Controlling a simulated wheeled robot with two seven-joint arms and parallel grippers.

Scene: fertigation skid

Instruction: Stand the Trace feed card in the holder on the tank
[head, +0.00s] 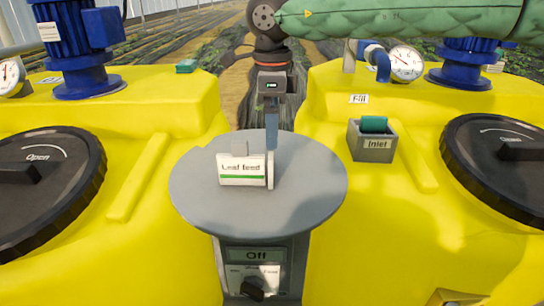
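A white card reading "Leaf feed" (241,169), with a green stripe and a grey tab on top, stands on the round grey table (315,190). Right beside it, a thin pale upright piece (270,172) shows edge-on; no lettering is visible on it, so I cannot tell if it is the Trace feed card. My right gripper (271,145) points down just over that piece, its fingers overlapping in line; I cannot tell if they grip it. A grey open box labelled "Inlet" (377,144) sits on the right yellow tank with a green block in it. My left gripper is out of view.
Yellow tanks stand left (150,95) and right (440,215) with black lids, blue motors and a gauge (405,64). A control box marked "Off" (256,256) with a knob is below the table. The table's right side is clear. My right arm crosses the top right.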

